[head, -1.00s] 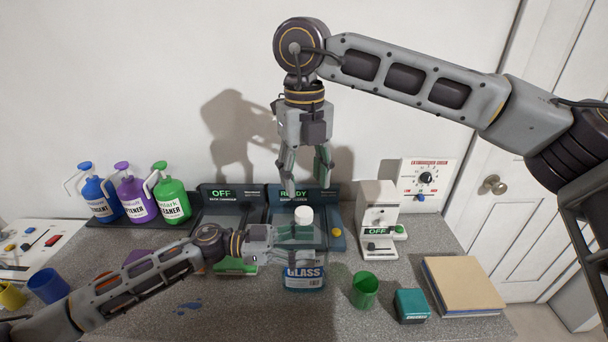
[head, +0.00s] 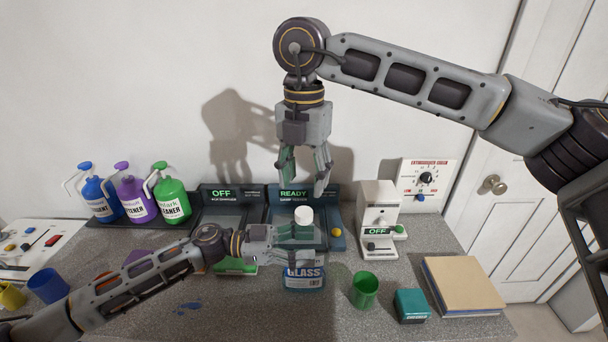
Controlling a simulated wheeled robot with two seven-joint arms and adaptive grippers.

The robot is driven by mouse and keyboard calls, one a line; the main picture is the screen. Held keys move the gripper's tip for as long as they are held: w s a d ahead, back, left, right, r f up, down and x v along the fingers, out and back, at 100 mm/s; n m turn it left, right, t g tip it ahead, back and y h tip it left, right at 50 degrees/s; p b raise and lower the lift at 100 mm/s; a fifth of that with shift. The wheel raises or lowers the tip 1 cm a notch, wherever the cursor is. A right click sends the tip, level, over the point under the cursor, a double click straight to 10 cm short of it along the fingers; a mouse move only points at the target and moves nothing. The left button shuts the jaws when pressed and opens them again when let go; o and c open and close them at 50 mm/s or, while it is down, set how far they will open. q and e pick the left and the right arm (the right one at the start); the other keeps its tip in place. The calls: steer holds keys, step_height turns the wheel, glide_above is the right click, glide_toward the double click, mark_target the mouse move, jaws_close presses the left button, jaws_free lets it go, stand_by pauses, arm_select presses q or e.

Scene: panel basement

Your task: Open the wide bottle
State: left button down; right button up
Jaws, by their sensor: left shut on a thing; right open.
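The wide bottle (head: 303,278) has blue contents, a label reading GLASS and a white cap (head: 303,215). It stands upright on the grey counter, and the cap is on top. My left gripper (head: 300,243) comes in from the left and is shut on the bottle's upper part, below the cap. Its fingers hide much of the bottle's middle. My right gripper (head: 304,190) points down, open and empty, above the cap, with a visible gap between them in the picture.
Blue, purple and green jugs (head: 170,195) stand at the back left. Dark devices reading OFF (head: 225,215) and READY (head: 333,215) lie behind the bottle. A white machine (head: 377,215), green cup (head: 364,291), teal box (head: 411,305) and tan book (head: 463,285) are right.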

mark_target(304, 211)
steer(key=m, duration=0.8)
steer(key=shift+m, duration=0.3)
steer(key=shift+f, duration=0.15)
stand_by(0.3)
steer(key=shift+f, duration=3.9)
